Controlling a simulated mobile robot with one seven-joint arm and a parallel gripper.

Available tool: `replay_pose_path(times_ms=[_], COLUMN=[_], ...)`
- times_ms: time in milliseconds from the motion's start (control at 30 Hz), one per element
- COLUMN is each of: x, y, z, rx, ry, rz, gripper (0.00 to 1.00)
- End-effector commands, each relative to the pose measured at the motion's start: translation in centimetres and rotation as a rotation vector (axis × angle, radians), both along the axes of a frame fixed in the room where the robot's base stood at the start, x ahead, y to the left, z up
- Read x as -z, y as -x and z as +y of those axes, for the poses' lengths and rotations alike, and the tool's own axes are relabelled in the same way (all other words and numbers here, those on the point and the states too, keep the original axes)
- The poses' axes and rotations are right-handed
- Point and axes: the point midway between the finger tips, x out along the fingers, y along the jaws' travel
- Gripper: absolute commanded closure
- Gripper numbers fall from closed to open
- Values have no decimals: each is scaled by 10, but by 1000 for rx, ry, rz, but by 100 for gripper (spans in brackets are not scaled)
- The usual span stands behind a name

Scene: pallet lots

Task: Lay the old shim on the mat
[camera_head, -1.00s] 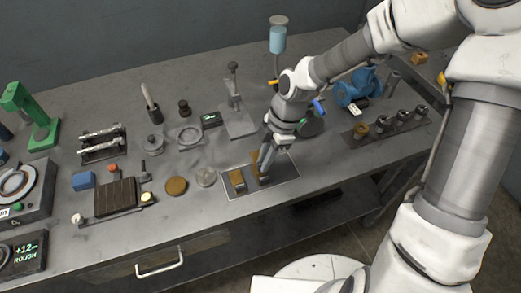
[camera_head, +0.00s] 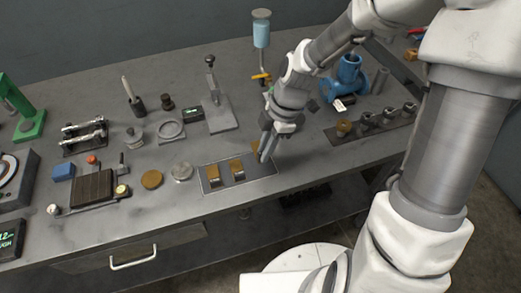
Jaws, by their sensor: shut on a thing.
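The mat (camera_head: 208,189) is a dark grey rectangle with a pale border near the front edge of the bench. Two small brown-gold pieces, one on the left (camera_head: 212,171) and one on the right (camera_head: 237,167), stand side by side on it, each with a pale front part. My gripper (camera_head: 264,155) points down over the mat's right end. It is shut on a small brown piece (camera_head: 255,147), which looks like a shim and is partly hidden by the fingers. I cannot tell whether this piece touches the mat.
A silver disc (camera_head: 181,171) and a brown disc (camera_head: 152,179) lie left of the mat. A grey lever stand (camera_head: 217,114) is behind it. A blue pump-like body (camera_head: 347,82) and a rack of fittings (camera_head: 371,127) stand to the right.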

Motion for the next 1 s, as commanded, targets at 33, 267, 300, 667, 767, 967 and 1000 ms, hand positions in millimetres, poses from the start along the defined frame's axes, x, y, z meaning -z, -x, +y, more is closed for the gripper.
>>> replay_pose_path(times_ms=[33, 267, 300, 667, 767, 967, 1000], x=[0, 0, 0, 5, 11, 25, 28], y=[0, 0, 0, 0, 0, 0, 0], z=[-1, -1, -1, 0, 0, -1, -1], rx=[2, 2, 2, 1, 1, 1, 1], ry=[0, 0, 0, -1, -1, 0, 0], rz=[0, 0, 0, 1, 1, 0, 0], gripper=[100, 100, 100, 100, 100, 100, 100])
